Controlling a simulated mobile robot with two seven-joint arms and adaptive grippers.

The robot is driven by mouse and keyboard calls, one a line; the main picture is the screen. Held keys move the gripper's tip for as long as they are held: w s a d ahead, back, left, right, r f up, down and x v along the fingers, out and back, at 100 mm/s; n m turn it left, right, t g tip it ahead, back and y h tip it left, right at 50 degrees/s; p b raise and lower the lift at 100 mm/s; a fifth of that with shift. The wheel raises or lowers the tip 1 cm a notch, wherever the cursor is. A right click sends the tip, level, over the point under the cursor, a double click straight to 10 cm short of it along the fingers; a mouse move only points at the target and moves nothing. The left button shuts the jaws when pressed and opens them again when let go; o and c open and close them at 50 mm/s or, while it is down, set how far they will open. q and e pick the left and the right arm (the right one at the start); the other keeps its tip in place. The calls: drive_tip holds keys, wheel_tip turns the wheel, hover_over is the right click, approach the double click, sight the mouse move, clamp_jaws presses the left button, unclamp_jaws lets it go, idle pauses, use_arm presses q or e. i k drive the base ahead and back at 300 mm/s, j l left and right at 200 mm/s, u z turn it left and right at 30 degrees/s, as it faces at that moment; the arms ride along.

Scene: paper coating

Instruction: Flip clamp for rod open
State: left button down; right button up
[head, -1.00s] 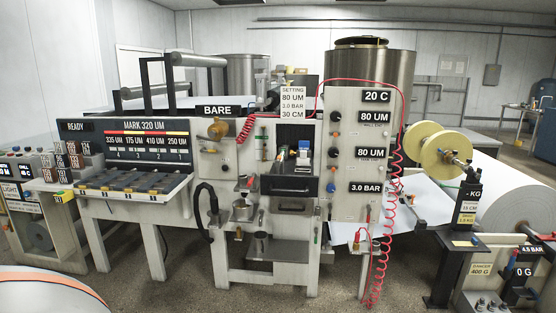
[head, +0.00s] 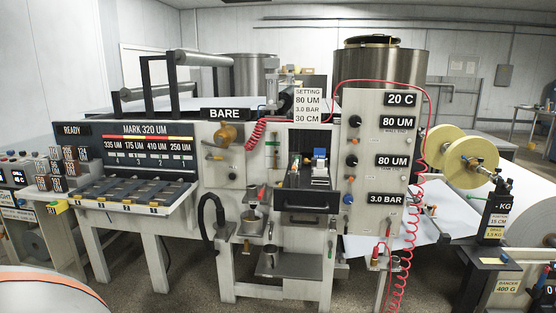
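The coating machine stands ahead in the head view, with a white front panel (head: 226,178). I cannot tell for sure which part is the clamp for the rod, or whether it is open; the parts around the central opening are too small. In that opening a small blue-and-white part (head: 319,164) stands above a dark drawer-like block (head: 306,199) with a handle. A brass-coloured round fitting (head: 226,136) is on the panel left of the opening. Neither of my grippers is in view.
A coiled red hose (head: 408,262) hangs at the machine's right side. A metal cup (head: 252,222) sits on a small shelf below the opening. Yellow-rimmed reels (head: 470,160) stand at the right. A tray (head: 135,199) juts out at the left. Grey floor (head: 160,280) shows in front.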

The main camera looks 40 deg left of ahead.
sight(293, 173)
drive_tip(key=i+j, duration=0.2)
drive_tip(key=j, duration=0.2)
drive_tip(key=i+j, duration=0.25)
drive_tip(key=j, duration=0.2)
drive_tip(key=i+j+u, duration=0.1)
drive_tip(key=j, duration=0.3)
drive_tip(key=i+j, duration=0.55)
drive_tip(key=j, duration=0.25)
drive_tip(key=i+j, duration=0.2)
drive_tip(key=j, duration=0.2)
drive_tip(key=u, duration=0.05)
